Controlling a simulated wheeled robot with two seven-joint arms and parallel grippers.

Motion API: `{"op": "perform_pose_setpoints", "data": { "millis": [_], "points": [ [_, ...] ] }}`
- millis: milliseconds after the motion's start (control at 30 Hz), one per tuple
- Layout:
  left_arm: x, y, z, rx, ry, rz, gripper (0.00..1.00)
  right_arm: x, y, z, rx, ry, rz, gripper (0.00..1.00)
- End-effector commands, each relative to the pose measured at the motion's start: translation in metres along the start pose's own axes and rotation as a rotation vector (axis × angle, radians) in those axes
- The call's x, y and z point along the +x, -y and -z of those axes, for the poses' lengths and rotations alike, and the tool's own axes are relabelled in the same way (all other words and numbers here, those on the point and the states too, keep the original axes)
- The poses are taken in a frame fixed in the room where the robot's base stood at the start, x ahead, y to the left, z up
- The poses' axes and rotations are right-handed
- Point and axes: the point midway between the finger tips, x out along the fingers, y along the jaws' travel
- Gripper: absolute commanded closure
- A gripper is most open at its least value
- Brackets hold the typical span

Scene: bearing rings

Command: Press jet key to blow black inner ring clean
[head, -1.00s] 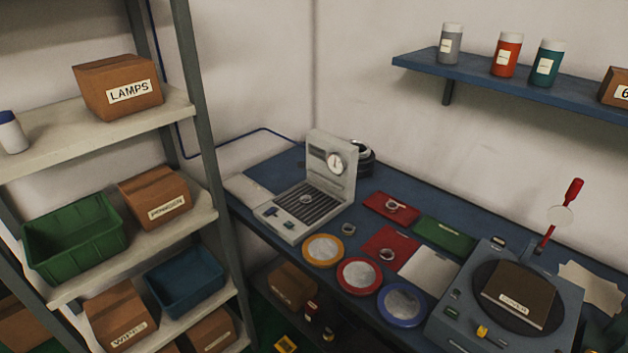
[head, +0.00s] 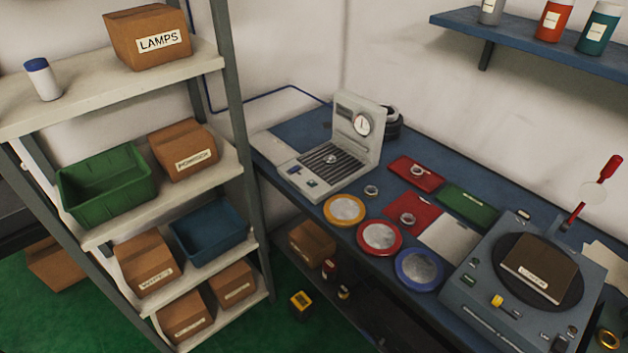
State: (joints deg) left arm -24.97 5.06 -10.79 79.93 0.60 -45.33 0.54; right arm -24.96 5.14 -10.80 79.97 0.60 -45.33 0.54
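A grey blow-off station (head: 358,150) with a round gauge (head: 362,123) stands on the blue bench. Its base has a dark slotted grille (head: 318,172), and a small ring (head: 330,159) lies on the grille. Two small keys sit at the base's front left: one pale key (head: 294,169) and one darker key (head: 311,183). I cannot tell from here which is the jet key. The ring on the grille looks greyish; whether it is the black inner ring is too small to tell. Neither of my grippers is in view.
Small rings lie on the bench (head: 371,192), the near red mat (head: 407,219) and the far red tray (head: 416,170). Yellow-, red- and blue-rimmed dishes (head: 420,270) line the front edge. A grey turntable machine (head: 470,290) is at right. Shelving (head: 250,170) stands left.

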Motion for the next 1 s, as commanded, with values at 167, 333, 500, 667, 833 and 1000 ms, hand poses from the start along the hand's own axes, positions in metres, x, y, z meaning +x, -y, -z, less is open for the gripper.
{"op": "perform_pose_setpoints", "data": {
  "millis": [167,333,500,667,833,1000],
  "points": [
    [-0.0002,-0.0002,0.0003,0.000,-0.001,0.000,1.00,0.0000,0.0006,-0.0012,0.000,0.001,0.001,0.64],
    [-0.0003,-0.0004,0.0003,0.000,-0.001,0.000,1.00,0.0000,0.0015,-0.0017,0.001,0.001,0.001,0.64],
    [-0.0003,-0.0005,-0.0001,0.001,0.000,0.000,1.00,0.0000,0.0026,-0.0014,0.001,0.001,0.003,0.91],
    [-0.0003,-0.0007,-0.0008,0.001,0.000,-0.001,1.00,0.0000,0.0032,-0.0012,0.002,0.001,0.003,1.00],
    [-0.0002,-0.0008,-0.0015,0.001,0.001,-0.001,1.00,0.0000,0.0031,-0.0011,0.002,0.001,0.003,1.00],
    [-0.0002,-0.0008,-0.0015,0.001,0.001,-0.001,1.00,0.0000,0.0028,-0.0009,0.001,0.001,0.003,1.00]
  ]
}}
